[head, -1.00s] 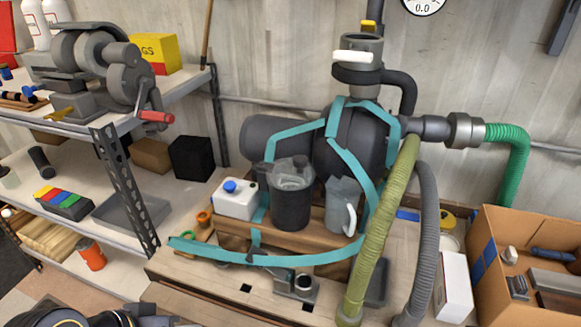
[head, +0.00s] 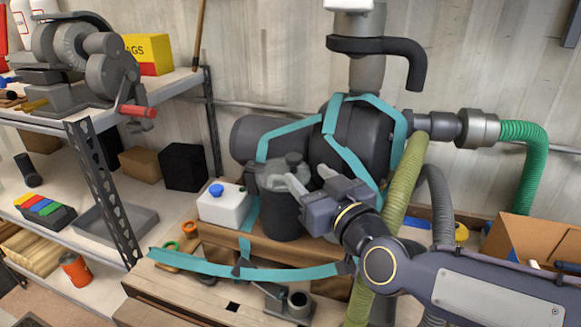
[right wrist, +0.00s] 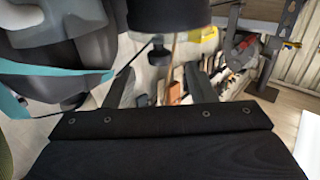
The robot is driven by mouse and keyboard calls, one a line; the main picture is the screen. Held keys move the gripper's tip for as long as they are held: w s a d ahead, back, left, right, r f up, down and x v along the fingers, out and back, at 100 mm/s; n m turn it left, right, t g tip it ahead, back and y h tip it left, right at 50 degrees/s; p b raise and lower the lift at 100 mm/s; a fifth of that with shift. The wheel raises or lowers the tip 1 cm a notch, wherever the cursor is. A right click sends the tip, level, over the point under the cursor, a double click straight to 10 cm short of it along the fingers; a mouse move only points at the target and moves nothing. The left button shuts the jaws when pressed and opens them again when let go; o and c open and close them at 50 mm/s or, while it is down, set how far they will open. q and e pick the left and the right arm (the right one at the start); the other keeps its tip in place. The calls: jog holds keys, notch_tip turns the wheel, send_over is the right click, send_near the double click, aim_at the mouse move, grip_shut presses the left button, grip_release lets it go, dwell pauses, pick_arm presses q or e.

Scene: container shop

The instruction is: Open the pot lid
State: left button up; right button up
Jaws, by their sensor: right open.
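The pot (head: 281,215) is a dark grey upright canister on a wooden base. Its grey lid (head: 270,178), with a dark knob (head: 293,158) on top, sits on it. My right gripper (head: 306,176) comes in from the right, its open fingers close to the lid's right side; the head view does not show clearly whether they touch. In the right wrist view the fingers (right wrist: 160,77) are apart with nothing held between them. A dark rounded object (right wrist: 168,18) shows beyond them at the top, cut off by the frame. My left gripper is out of view.
A white container with a blue cap (head: 222,205) stands left of the pot. A large dark tank (head: 345,135) with teal straps is behind. Green hoses (head: 408,175) hang at the right. A teal strap (head: 250,271) crosses the front, and shelves (head: 130,105) stand left.

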aim_at(294, 161)
jog(key=x, duration=0.7)
jog(key=shift+w, duration=0.15)
jog(key=shift+c, duration=0.2)
grip_shut()
